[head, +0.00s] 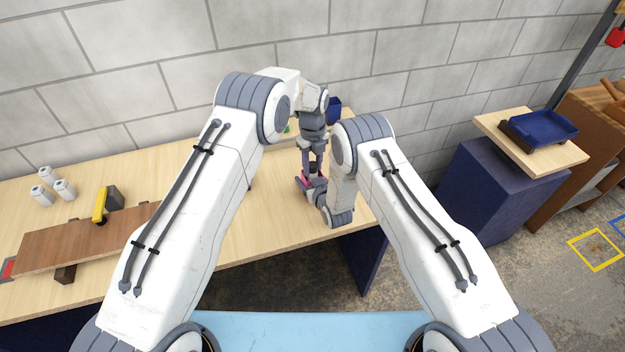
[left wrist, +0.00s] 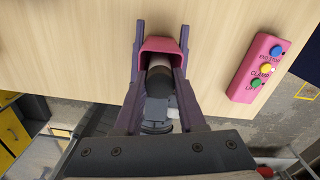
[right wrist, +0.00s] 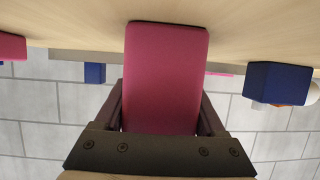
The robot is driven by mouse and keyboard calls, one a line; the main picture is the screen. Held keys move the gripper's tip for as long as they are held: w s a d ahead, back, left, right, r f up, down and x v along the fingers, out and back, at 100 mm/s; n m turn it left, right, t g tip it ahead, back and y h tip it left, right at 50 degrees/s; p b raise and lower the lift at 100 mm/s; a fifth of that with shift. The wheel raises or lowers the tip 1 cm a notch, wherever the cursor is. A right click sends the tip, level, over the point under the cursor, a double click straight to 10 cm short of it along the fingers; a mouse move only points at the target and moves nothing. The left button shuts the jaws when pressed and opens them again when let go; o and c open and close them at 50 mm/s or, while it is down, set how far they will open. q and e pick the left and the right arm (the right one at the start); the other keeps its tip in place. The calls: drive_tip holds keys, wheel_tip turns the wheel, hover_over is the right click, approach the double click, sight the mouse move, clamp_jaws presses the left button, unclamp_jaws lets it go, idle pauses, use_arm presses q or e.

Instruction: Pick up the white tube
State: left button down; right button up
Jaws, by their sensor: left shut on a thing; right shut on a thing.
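Three short white tubes (head: 64,189) stand at the far left of the table in the head view, well away from both grippers. My left gripper (head: 312,168) points down over the table's right part and is shut on a pink piece (left wrist: 160,45). A pale rounded part and a dark cylinder show inside or behind this piece in the left wrist view. My right gripper (right wrist: 165,105) is shut on a pink block (right wrist: 166,70), which hides its fingertips. Both grippers are close together; I cannot tell whether they hold the same piece.
A brown board (head: 80,240) with a yellow-and-black tool (head: 101,205) lies at the table's left. A pink button box (left wrist: 256,68) is beside my left gripper. A blue tray (head: 540,130) sits on a stand at the right. A block wall (head: 420,50) is behind.

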use_arm(q)
drive_tip(key=shift+r, duration=0.15)
idle(0.8)
wheel_tip(320, 180, up, 18)
idle(0.4)
use_arm(e)
drive_tip(key=o, duration=1.3)
